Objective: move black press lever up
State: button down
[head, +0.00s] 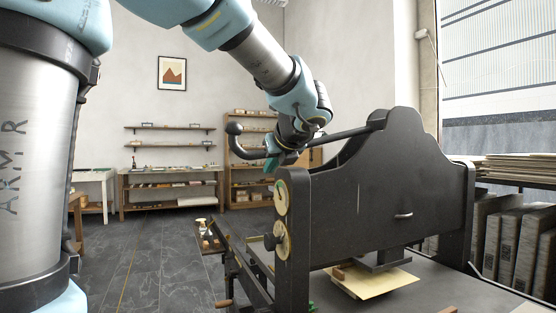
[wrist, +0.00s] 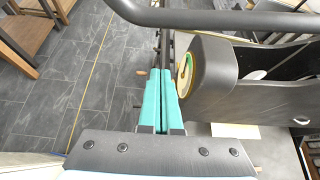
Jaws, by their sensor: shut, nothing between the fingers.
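The black press lever (head: 345,133) runs left from the top of the black press (head: 390,200) and curves up to a round black knob (head: 235,128). In the wrist view the lever (wrist: 225,18) crosses the top of the picture as a thick dark bar. My gripper (head: 270,160) is at the lever's left part, near the bend below the knob, and my wrist hides a stretch of the bar. In the wrist view the teal fingers of my gripper (wrist: 167,72) are together with nothing between them, their tips close to the bar. I cannot tell whether they touch it.
Round brass-coloured dials (head: 282,240) sit on the press's front end. Yellowish paper (head: 372,281) lies on the press bed. Shelves (head: 170,190) stand along the back wall, and stacked boards (head: 515,165) are at the right. The floor (head: 150,255) at left is mostly clear.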

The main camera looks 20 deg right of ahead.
jog(key=w+a+p, duration=0.1)
jog(key=w+p, duration=0.1)
jog(key=w, duration=0.4)
jog(key=shift+r+p, duration=0.35)
jog(key=shift+r, duration=0.1)
jog(key=shift+a+r, duration=0.1)
jog(key=shift+r, duration=0.05)
